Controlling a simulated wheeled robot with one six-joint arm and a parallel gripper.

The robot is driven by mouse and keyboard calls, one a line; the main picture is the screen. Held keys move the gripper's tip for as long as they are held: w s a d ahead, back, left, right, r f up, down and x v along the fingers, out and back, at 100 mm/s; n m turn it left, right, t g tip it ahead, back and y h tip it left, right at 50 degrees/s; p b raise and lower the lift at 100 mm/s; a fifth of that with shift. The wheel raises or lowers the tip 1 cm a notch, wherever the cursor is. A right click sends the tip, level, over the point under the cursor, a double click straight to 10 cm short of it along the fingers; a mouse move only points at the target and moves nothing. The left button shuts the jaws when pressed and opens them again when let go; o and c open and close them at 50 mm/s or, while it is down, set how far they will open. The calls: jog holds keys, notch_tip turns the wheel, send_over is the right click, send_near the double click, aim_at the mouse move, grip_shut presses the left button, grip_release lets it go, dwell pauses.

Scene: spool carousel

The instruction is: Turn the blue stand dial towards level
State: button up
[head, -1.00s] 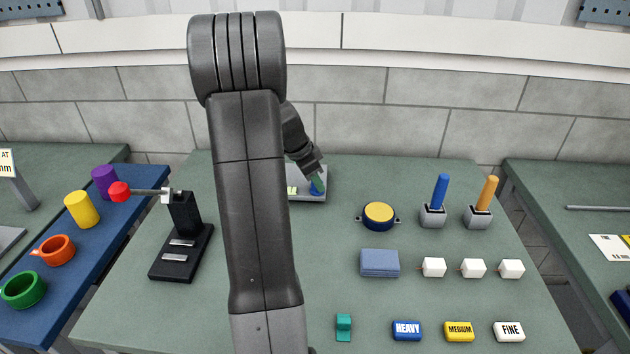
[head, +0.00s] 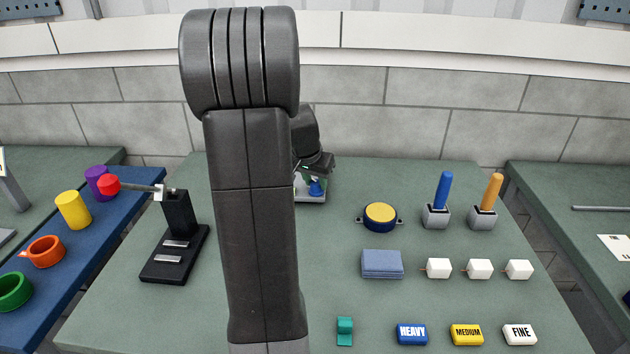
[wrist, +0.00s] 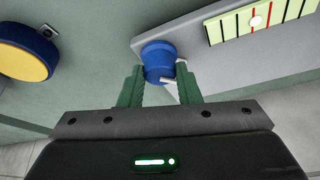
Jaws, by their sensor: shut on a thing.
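The blue stand dial (wrist: 158,61) sits on a light grey stand (wrist: 200,45) in the wrist view. The dial also shows small in the head view (head: 316,188), partly behind my arm. My gripper (wrist: 160,84) has its two green fingers on either side of the dial and is shut on it. A small pale pointer shows beside the dial near the right finger. A pale green level vial (wrist: 262,20) with red and black lines lies on the stand.
A yellow-topped round device (head: 380,216) is right of the stand. Blue and orange levers (head: 443,192) stand farther right. A black stand with a red-tipped rod (head: 178,225) is left of my arm. Several white blocks and labelled blocks fill the front right.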

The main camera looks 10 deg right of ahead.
jog(key=shift+n, duration=0.5)
jog(key=o, duration=1)
jog(key=shift+r, duration=0.15)
jog(key=v, duration=1.3)
jog(key=shift+s+d+r, duration=0.2)
jog(key=shift+s+r, duration=0.05)
jog(key=shift+r, duration=0.05)
jog(key=shift+f, duration=0.1)
jog(key=x, duration=1.3)
jog(key=shift+w+a+f, duration=0.15)
jog(key=shift+w+f, duration=0.15)
jog(key=shift+f, duration=0.05)
jog(key=shift+r, duration=0.1)
